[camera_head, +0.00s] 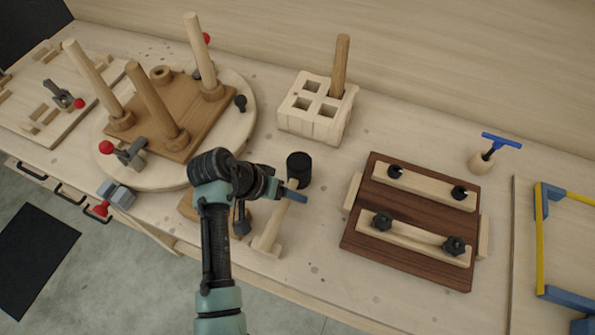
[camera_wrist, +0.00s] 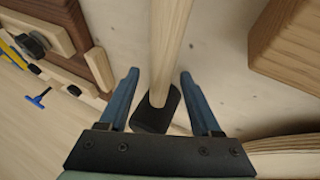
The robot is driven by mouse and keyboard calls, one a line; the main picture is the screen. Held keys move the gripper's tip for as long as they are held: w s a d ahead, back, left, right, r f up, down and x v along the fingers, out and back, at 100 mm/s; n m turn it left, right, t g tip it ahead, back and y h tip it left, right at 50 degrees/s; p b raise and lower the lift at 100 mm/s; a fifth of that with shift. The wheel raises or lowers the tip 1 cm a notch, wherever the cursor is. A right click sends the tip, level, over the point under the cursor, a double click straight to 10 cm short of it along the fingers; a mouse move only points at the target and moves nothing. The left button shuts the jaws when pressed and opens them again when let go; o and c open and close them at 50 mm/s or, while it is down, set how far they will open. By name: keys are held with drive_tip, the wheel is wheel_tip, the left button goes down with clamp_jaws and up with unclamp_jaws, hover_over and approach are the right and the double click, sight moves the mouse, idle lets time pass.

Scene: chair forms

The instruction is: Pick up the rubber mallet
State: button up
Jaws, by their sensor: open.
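The rubber mallet has a black cylindrical head (camera_head: 299,166) and a pale wooden handle (camera_head: 276,228). In the head view it sits near the bench's front edge, with the handle running toward that edge and ending at a small pale wooden piece. My gripper (camera_head: 291,194) is over the handle close to the head and partly hides it. In the wrist view my gripper (camera_wrist: 159,75) is open, with blue fingers on either side of the mallet. The handle (camera_wrist: 169,45) passes between the fingertips, and the black head (camera_wrist: 156,112) shows between the fingers. Gaps show on both sides; I see no contact.
A dark clamped board (camera_head: 408,222) lies to the right. A pale block with square holes (camera_head: 316,108) holds an upright wooden handle behind. A round board with posts and toggle clamps (camera_head: 235,115) stands left. A blue T-handled tool (camera_head: 500,141) is at far right.

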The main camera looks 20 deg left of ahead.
drive_tip(key=shift+f, duration=0.2)
clamp_jaws()
idle(0.3)
drive_tip(key=shift+a+r, duration=0.1)
idle(1.0)
